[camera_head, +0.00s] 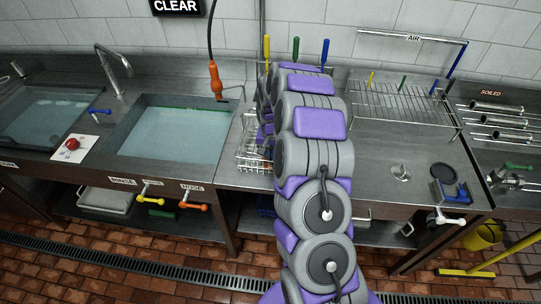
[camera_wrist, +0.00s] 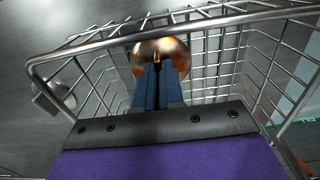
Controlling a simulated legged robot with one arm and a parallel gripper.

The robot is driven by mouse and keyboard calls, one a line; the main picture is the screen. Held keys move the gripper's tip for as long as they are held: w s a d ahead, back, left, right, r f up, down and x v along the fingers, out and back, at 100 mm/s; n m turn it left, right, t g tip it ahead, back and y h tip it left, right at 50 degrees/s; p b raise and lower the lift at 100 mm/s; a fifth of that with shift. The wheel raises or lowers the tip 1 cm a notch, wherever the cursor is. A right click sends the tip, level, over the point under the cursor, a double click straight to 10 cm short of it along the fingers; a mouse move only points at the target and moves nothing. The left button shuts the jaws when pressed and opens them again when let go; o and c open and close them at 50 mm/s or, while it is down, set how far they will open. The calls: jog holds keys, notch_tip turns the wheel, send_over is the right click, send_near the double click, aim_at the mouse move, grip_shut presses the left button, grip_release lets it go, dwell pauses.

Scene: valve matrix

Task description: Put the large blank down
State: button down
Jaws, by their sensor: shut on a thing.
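In the wrist view my gripper (camera_wrist: 159,72) has its two blue fingers together on a round, shiny, copper-tinted piece, which I take for the large blank (camera_wrist: 160,50). The blank is just beyond the fingertips, and its lower part is hidden by them. A wire basket (camera_wrist: 92,44) surrounds the fingers and the blank in this view. I cannot tell whether the blank touches the basket floor. In the head view the wire basket (camera_head: 252,157) stands on the steel counter, partly behind my arm, and my arm hides the gripper and the blank.
A water-filled sink (camera_head: 172,135) lies left of the basket, with an orange-handled hose (camera_head: 215,78) above its right edge. A wire rack (camera_head: 400,105) stands right of my arm. Bare counter (camera_head: 385,150) lies in front of it, and steel tubes (camera_head: 497,120) lie far right.

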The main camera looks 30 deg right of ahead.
jog(key=shift+d, duration=0.3)
jog(key=c, duration=1.3)
grip_release()
jog(key=shift+a, duration=0.5)
jog(key=shift+o, duration=0.2)
jog(key=shift+d, duration=0.1)
jog(key=shift+d+r, duration=0.2)
notch_tip(320, 180, up, 12)
jog(key=p, duration=0.2)
jog(key=s+a+r+n, duration=0.2)
jog(key=s+a+r, duration=0.4)
jog(key=s+a, duration=0.1)
jog(key=s+a+r+n, duration=0.1)
jog(key=s+a, duration=0.2)
jog(key=s, duration=0.8)
jog(key=s+a+r+n+g, duration=0.1)
jog(key=s+a+r+n, duration=0.1)
jog(key=s, duration=0.9)
jog(key=s+a+r+n, duration=0.2)
jog(key=s+a, duration=0.2)
jog(key=s, duration=0.6)
jog(key=shift+s+a+r+g, duration=0.2)
jog(key=shift+s+g, duration=0.2)
